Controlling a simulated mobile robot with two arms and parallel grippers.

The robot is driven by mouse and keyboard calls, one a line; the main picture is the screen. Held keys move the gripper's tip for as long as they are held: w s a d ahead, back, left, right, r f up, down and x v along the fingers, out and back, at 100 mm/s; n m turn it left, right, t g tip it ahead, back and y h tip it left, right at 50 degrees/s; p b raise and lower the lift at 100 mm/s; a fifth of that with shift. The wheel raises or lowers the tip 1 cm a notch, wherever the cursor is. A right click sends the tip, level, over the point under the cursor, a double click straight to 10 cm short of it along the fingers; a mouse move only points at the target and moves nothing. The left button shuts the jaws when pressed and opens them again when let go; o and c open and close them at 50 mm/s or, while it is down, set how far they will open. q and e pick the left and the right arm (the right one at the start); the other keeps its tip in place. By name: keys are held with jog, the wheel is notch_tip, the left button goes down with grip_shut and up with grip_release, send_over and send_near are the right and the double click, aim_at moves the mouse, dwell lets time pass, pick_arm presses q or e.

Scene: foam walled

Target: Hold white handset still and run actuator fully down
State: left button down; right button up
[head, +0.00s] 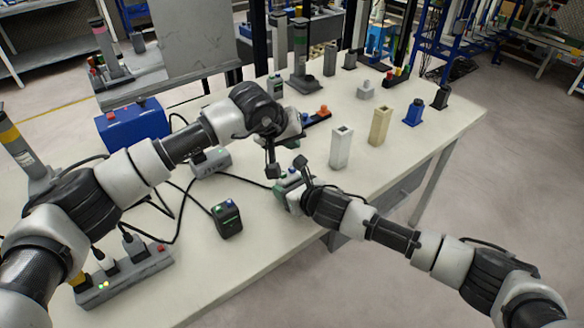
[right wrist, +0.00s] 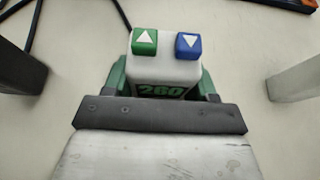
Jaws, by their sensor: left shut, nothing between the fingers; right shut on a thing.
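The white handset (head: 290,190) has green sides and sits near the front edge of the table. In the right wrist view, the white handset (right wrist: 165,68) shows a green up-arrow button (right wrist: 145,42), a blue down-arrow button (right wrist: 188,46) and a green "260" mark. My right gripper (head: 301,180) is shut on this handset; its fingertips are partly hidden. My left gripper (head: 272,171) is shut and empty, pointing down just left of and above the handset. Whether it touches is unclear. A banded column (head: 300,55) stands at the back; I cannot tell which column the handset drives.
A dark handset (head: 227,221) with two buttons stands at front left. A white post (head: 341,148), beige post (head: 380,126) and blue block (head: 413,113) stand to the right. A power strip (head: 125,275), cables and a blue box (head: 133,123) crowd the left.

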jog(key=o, duration=1.1)
jog(key=shift+s, duration=0.1)
